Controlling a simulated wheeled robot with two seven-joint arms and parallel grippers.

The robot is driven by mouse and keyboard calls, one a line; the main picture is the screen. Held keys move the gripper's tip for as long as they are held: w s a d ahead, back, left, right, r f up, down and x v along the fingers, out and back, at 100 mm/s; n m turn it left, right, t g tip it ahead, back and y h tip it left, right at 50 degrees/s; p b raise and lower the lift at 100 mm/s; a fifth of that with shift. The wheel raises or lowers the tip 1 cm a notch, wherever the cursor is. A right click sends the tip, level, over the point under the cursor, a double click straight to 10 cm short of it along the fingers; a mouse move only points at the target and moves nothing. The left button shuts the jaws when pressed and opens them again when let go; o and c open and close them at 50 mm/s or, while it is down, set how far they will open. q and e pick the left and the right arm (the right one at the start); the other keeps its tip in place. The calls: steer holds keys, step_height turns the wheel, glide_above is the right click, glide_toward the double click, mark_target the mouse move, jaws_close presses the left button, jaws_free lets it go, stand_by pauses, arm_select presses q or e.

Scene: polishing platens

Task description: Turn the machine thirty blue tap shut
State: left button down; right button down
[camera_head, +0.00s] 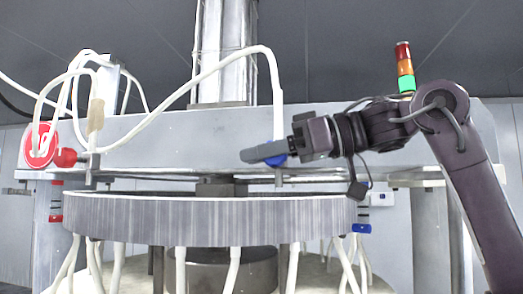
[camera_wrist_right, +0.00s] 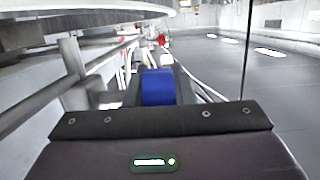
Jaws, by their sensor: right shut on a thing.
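The blue tap (camera_head: 277,161) sits under the white hose at the machine's front rail, right of the middle in the head view. My right gripper (camera_head: 262,152) reaches in from the right and is shut on the tap; its fingers hide much of the handle. In the right wrist view the blue handle (camera_wrist_right: 158,88) shows between the dark fingers of the gripper (camera_wrist_right: 157,75). How far the tap is turned cannot be told. My left gripper is not in view.
A red tap (camera_head: 65,158) and a round red sign (camera_head: 40,145) are at the left; hoses partly hide the sign's number. The ring-shaped platen (camera_head: 210,220) lies below. White hoses hang around it. A signal tower (camera_head: 405,68) shows a green light.

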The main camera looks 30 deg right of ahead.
steer(key=shift+f+g+h, duration=0.2)
steer(key=shift+g+h, duration=0.6)
steer(key=shift+h, duration=0.1)
steer(key=c, duration=1.2)
jaws_free()
steer(key=shift+c, duration=0.2)
steer(key=v, duration=0.7)
steer(key=shift+s+d, duration=0.25)
steer(key=shift+r, duration=0.15)
